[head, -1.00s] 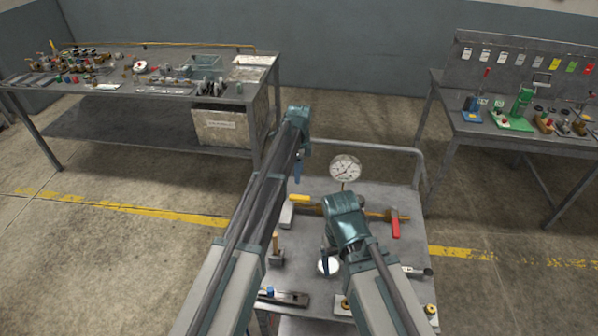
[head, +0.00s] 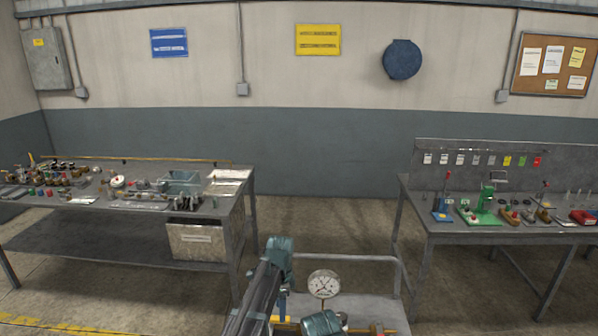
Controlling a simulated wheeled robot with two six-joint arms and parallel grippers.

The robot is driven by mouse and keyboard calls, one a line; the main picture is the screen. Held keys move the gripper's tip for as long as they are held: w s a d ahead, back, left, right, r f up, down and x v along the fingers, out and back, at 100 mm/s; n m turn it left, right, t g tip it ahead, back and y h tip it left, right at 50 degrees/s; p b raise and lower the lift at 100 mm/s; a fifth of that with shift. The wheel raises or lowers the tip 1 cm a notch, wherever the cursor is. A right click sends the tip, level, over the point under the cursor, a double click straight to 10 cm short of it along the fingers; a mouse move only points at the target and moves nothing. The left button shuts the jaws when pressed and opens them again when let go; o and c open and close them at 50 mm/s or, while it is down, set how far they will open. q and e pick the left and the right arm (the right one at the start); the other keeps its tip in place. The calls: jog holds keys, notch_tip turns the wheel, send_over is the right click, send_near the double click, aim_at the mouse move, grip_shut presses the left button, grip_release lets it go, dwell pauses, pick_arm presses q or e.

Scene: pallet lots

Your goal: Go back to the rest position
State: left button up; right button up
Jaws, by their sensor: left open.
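My left gripper (head: 283,300) hangs below its teal wrist at the bottom middle of the head view, over the left part of the grey cart (head: 385,308). It is open, and I see nothing held in it. The top of my right arm's teal wrist shows at the bottom edge, to the right of the left arm. The right gripper itself is below the picture.
A round dial gauge (head: 323,284) stands on the cart just right of my left gripper. Another bench (head: 440,226) stands at the right.

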pick_arm(q)
jog(key=s+f+n+y+b, duration=0.1)
jog(key=s+n, duration=1)
jog(key=s, duration=1.4)
jog(key=shift+s+d+f, duration=0.2)
jog(key=shift+s+f, duration=0.1)
jog(key=shift+f, duration=0.05)
